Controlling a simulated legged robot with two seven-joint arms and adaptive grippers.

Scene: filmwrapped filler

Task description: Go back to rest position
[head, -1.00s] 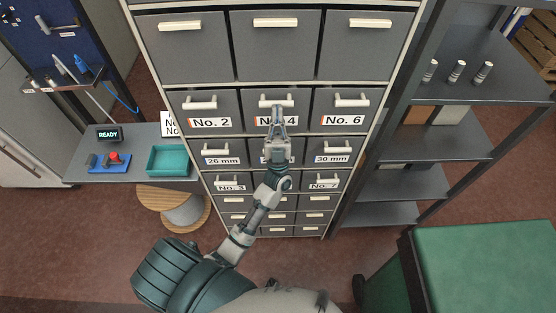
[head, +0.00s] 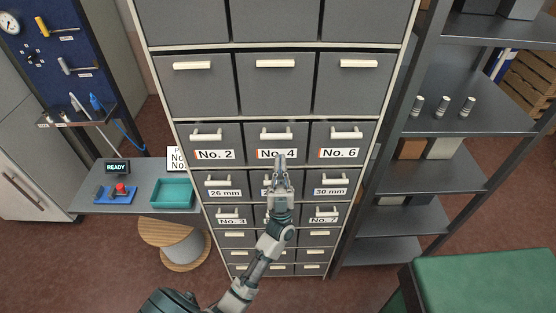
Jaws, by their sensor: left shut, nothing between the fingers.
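My left gripper (head: 280,160) is in front of the middle column of a grey drawer cabinet (head: 197,100). Its fingers are together with nothing between them. The fingertips overlap the lower edge of the No. 4 drawer (head: 255,142) in the picture; I cannot tell whether they touch it. The gripper and wrist hide most of the drawer below, between the 26 mm drawer (head: 224,193) and the 30 mm drawer (head: 330,190). The drawers in view look closed. My right gripper is not in view.
A grey side table (head: 110,203) at left carries a teal tray (head: 172,205), a READY display (head: 117,167) and a blue base with a red button (head: 121,189). A dark shelf rack (head: 460,118) stands right. A green-topped surface (head: 490,283) is at lower right.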

